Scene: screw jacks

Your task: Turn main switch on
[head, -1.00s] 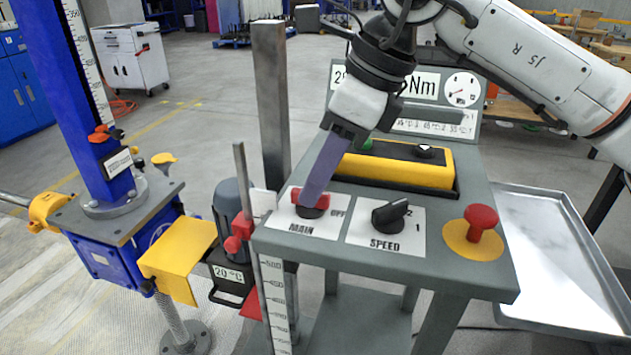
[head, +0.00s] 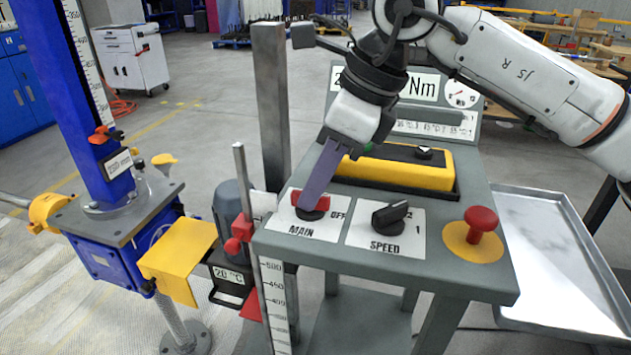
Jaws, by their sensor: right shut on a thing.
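The main switch (head: 322,203) is a red knob on a black base, on a white plate marked MAIN and OFF at the left front of the grey control table (head: 345,255). My right gripper (head: 311,206) reaches down from above and is shut on the main switch. Its purple fingers cover the middle of the knob, so the knob's exact angle is hard to tell. My left gripper is not in view.
A black SPEED knob (head: 390,214) sits just right of the main switch, and a red mushroom button (head: 481,219) on yellow stands farther right. A yellow box (head: 405,171) lies behind. A blue screw jack (head: 95,130) stands left, a metal tray (head: 550,255) right.

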